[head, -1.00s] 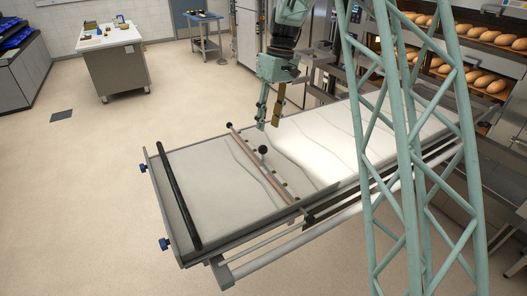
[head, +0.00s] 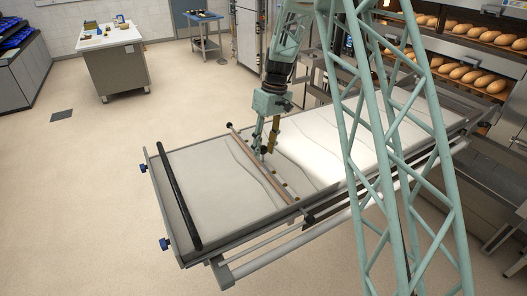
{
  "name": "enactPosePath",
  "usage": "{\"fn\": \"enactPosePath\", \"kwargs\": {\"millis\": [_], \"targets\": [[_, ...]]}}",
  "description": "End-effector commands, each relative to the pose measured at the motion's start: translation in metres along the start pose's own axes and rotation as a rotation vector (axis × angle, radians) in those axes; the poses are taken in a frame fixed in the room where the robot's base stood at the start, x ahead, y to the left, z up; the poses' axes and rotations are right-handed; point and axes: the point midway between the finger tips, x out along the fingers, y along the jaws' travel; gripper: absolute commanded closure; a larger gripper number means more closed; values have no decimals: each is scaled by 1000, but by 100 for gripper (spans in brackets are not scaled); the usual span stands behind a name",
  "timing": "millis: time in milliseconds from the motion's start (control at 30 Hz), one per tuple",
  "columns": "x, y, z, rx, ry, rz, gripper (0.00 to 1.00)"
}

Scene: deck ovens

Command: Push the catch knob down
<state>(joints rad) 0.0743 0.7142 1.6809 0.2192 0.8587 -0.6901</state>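The loader's wooden crossbar (head: 245,147) lies across the pale belt (head: 205,180). A round black knob (head: 263,150), which I take to be the catch knob, stands near the middle of this bar. It is now mostly hidden by my gripper. My gripper (head: 265,151) points down over the bar with its two fingers apart, one on each side of the knob in this view. Whether a finger touches the knob cannot be told.
A black roller (head: 177,197) crosses the near end of the loader, with blue knobs (head: 165,244) at its edge. My green lattice column hides part of its right side. Ovens with bread loaves (head: 470,74) stand at the back right.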

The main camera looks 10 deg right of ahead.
Motion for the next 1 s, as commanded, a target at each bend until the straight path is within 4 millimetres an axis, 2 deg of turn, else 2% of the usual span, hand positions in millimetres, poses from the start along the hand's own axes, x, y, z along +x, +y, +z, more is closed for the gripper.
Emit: {"fn": "enactPosePath", "kwargs": {"millis": [200,533,867,1000], "targets": [[10,0,0,0,0,0,65],[11,0,0,0,1,0,66],[11,0,0,0,1,0,96],[12,0,0,0,1,0,98]]}}
